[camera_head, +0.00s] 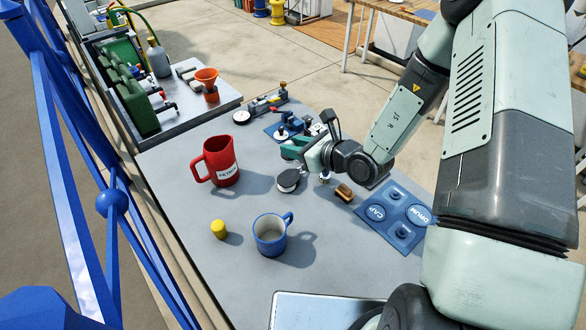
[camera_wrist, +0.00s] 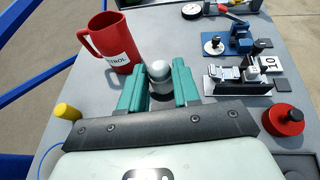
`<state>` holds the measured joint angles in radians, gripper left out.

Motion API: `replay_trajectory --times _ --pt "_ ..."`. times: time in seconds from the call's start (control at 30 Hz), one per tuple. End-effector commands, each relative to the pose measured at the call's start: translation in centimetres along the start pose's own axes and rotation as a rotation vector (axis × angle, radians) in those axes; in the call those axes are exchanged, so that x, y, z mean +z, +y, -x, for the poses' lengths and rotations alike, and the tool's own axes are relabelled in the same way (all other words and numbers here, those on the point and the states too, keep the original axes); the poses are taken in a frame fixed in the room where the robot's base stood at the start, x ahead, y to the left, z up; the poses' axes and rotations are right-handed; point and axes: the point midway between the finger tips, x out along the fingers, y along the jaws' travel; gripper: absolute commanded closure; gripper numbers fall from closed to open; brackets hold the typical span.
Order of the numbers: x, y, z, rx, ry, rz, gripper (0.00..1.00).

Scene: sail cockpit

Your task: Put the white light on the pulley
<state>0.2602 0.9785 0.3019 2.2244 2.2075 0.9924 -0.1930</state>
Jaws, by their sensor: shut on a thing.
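My gripper (camera_head: 296,150) is above the middle of the table, with its green fingers pointing left. In the wrist view my gripper (camera_wrist: 160,88) is shut on the white light (camera_wrist: 158,71), which has a pale rounded top and a darker lower part between the fingers. Its lower end is hidden by my gripper. A dark round disc with a pale rim (camera_head: 289,181) shows just below my gripper in the head view; I cannot tell whether it is the pulley. A small brown block (camera_head: 344,192) lies to the right of it.
A red petrol jug (camera_head: 219,162) stands left of my gripper. A blue-rimmed mug (camera_head: 270,236) and a yellow cylinder (camera_head: 218,229) stand in front. A blue CAP and DRUM plate (camera_head: 394,216) lies right. A blue fixture (camera_wrist: 232,42) and a red round part (camera_wrist: 284,120) are near.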

Motion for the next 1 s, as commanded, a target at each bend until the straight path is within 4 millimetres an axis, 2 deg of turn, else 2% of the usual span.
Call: replay_trajectory --times 0.1,0.23,0.5,0.9,0.93,1.0 --pt "-1.8 0.0 -0.8 0.001 0.001 -0.002 0.98" --pt "-2.8 0.0 -1.2 0.001 0.0 -0.001 0.98" --pt "-6.1 0.1 -2.6 0.002 0.0 -0.001 0.98" --pt "-6.5 0.0 -2.8 0.002 0.0 0.001 0.98" --pt "-6.5 0.0 -2.8 0.002 0.0 0.001 0.65" --pt "-6.5 0.0 -2.8 0.002 0.0 0.001 0.55"
